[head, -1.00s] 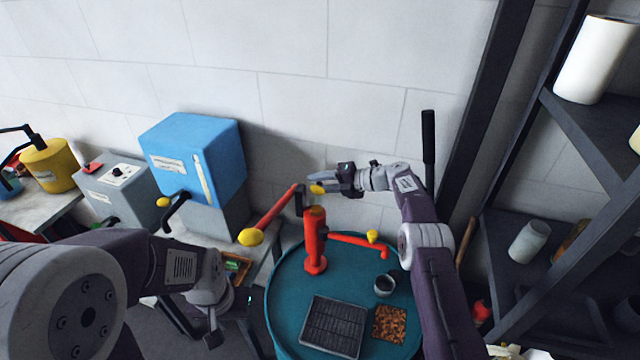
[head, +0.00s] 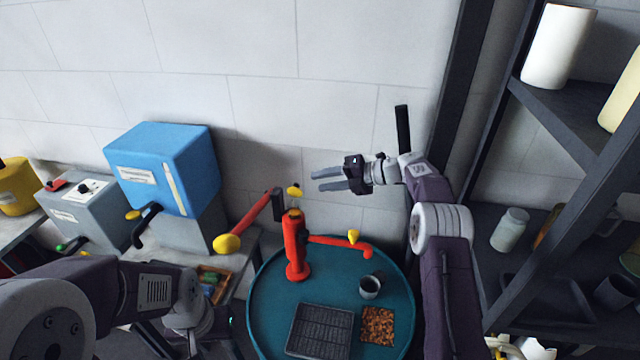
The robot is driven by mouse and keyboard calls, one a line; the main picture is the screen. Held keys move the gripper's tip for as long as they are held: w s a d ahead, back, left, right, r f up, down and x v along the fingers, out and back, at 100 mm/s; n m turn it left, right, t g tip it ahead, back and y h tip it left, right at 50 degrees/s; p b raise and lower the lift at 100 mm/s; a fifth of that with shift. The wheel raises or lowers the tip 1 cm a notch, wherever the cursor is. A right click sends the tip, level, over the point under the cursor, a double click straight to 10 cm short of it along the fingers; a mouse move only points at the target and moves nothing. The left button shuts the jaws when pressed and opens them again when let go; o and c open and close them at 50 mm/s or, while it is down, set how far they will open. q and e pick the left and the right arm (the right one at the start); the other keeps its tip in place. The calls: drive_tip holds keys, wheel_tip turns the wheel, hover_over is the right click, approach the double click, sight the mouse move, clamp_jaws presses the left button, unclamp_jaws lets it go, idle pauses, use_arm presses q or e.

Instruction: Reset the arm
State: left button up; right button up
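My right gripper (head: 322,181) is raised above the round teal table, in front of the wall. Its two fingers point left, are apart and have nothing between them. A red hand pump (head: 297,252) with a red handle ending in a yellow knob (head: 227,243) and a red spout stands on the table, below and left of that gripper, apart from it. My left arm comes in at the lower left. The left gripper (head: 213,327) is low beside the table's left edge, and its fingers are not clear enough to read.
The teal table (head: 262,290) also bears a dark grate (head: 320,331), a brown granular square (head: 378,326) and a small cup (head: 370,286). A blue box machine (head: 165,160) stands left. A dark shelf rack (head: 560,105) with jars is at right. The space before the wall is open.

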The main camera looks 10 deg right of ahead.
drive_tip(key=s+a+r+n+g+b, duration=0.1)
drive_tip(key=s+a+r+n+b, duration=0.15)
drive_tip(key=s+a+b, duration=0.3)
drive_tip(key=s+f+n+g+h+b, duration=0.2)
drive_tip(key=s+f+n+h+b, duration=0.35)
drive_tip(key=s+f, duration=0.5)
drive_tip(key=s+d+f+n+h, duration=0.2)
drive_tip(key=s+d+f+n, duration=0.2)
drive_tip(key=n, duration=0.6)
drive_tip(key=s+d+f+n+h+b, duration=0.1)
drive_tip(key=s+d+f+n+h, duration=0.1)
drive_tip(key=s+d+f+n, duration=0.3)
drive_tip(key=s+d+f+n+g+h, duration=0.1)
drive_tip(key=s+d+f+n+h, duration=0.2)
drive_tip(key=s+n, duration=0.8)
wheel_tip(320, 180, down, 5)
drive_tip(key=d+n, duration=0.2)
drive_tip(key=n, duration=0.2)
drive_tip(key=shift+s+r, duration=0.2)
